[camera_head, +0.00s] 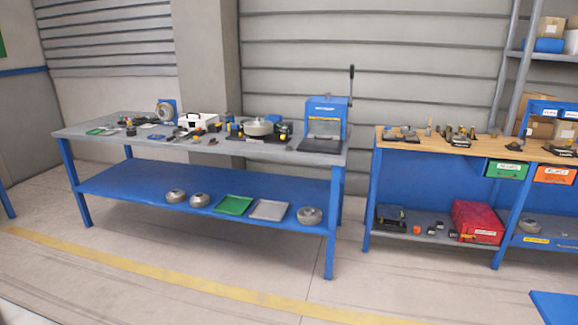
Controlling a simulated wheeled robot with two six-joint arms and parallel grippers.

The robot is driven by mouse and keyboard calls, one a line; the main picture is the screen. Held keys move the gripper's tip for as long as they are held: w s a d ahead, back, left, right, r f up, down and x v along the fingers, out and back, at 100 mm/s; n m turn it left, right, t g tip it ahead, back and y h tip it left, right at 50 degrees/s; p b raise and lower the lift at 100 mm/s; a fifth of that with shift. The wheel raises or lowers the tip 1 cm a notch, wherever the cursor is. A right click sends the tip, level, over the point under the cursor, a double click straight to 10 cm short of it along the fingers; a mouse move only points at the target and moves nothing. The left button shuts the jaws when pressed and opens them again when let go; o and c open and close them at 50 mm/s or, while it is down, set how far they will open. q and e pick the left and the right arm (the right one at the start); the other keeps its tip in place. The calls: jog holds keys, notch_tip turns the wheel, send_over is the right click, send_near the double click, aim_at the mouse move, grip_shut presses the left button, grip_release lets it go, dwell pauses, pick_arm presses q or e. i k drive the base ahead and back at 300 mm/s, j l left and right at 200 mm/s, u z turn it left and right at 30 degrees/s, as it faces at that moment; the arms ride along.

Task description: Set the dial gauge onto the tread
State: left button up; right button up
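Neither of my grippers is in view. I cannot pick out the dial gauge for certain; the small tools on the grey-topped bench (80,131) are too small to tell. A round silver part (259,126) sits on a dark fixture with yellow blocks at the bench's middle right. A round metal wheel-like part (164,111) stands upright against a blue stand at the back left of the bench. I cannot tell which surface is the tread.
A blue press (325,105) with a black lever stands at the bench's right end. A white box (198,121) stands mid-bench. The lower shelf holds a green tray (233,205) and round metal parts. A wooden-topped bench (395,146) stands right. The floor in front is clear.

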aim_at(284, 132)
jog(key=i, duration=1.6)
jog(key=i+j+z, duration=0.15)
jog(key=i+z, duration=0.2)
jog(key=i, duration=0.15)
